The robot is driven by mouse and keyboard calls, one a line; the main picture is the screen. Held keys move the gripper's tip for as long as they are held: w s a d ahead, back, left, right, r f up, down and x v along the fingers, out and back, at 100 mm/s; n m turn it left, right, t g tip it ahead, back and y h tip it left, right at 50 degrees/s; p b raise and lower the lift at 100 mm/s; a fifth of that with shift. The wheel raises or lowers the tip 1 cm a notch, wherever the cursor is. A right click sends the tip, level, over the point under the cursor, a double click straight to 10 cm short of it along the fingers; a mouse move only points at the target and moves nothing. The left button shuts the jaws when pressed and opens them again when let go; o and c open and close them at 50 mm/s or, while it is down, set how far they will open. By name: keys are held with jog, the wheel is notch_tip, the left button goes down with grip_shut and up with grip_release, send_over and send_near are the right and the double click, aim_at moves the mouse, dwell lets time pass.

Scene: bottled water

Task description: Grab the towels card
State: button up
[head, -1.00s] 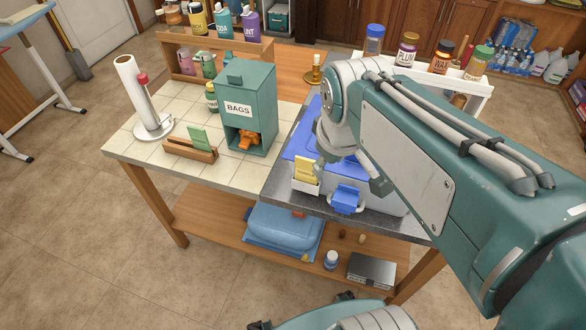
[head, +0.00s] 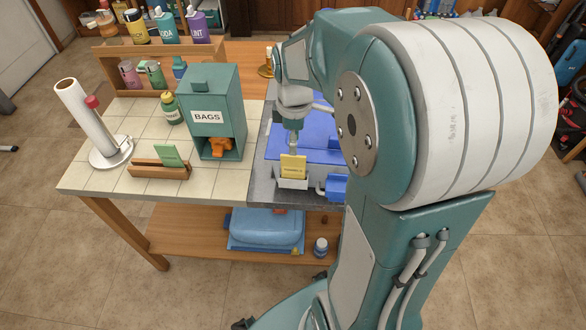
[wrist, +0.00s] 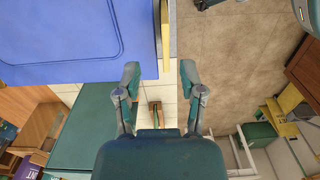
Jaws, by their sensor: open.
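A yellow card (head: 293,167) stands upright in a small white holder (head: 292,184) at the front of a blue-lidded box; its print is too small to read. In the wrist view the yellow card (wrist: 165,35) shows nearly edge-on, ahead of and roughly in line with the gap between my fingers. A green card (head: 171,154) stands in a wooden holder (head: 158,171) on the tiles to the left, its print also unreadable. My gripper (wrist: 160,80) is open and empty. In the head view it is just above the yellow card, its fingertips hard to make out.
The blue lid (head: 306,137) lies behind the yellow card, with a blue latch (head: 337,187) to its right. A teal BAGS box (head: 209,100) stands left. A paper roll (head: 90,125) and a green bottle (head: 172,110) stand on the tiles. Open floor lies in front.

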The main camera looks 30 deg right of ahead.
aim_at(293, 158)
jog(key=f, duration=0.4)
jog(key=shift+s+a+f, duration=0.2)
jog(key=shift+a+f, duration=0.05)
jog(key=shift+a, duration=0.15)
jog(key=shift+d+f, duration=0.15)
jog(key=shift+f, duration=0.3)
jog(key=shift+d, duration=0.1)
jog(key=c, duration=0.5)
grip_shut()
